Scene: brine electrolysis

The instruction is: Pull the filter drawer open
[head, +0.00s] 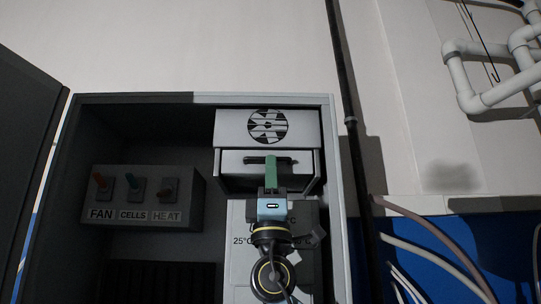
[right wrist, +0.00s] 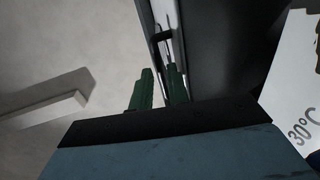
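The filter drawer (head: 236,164) has a pale front and sits under a fan-marked panel at the upper right of the open cabinet. Its dark bar handle (head: 256,160) runs across the front and also shows in the right wrist view (right wrist: 161,37). My right gripper (head: 278,162) is in front of the drawer, its green fingers overlapping the handle in the head view. Contact cannot be told. My left gripper is not in view.
A switch box (head: 150,199) labelled FAN, CELLS and HEAT is inside the cabinet at left. A temperature-marked panel (head: 238,218) is below the drawer, partly behind my right arm. The cabinet's right wall (head: 335,200) is close to the drawer. An open dark door (head: 25,130) stands left.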

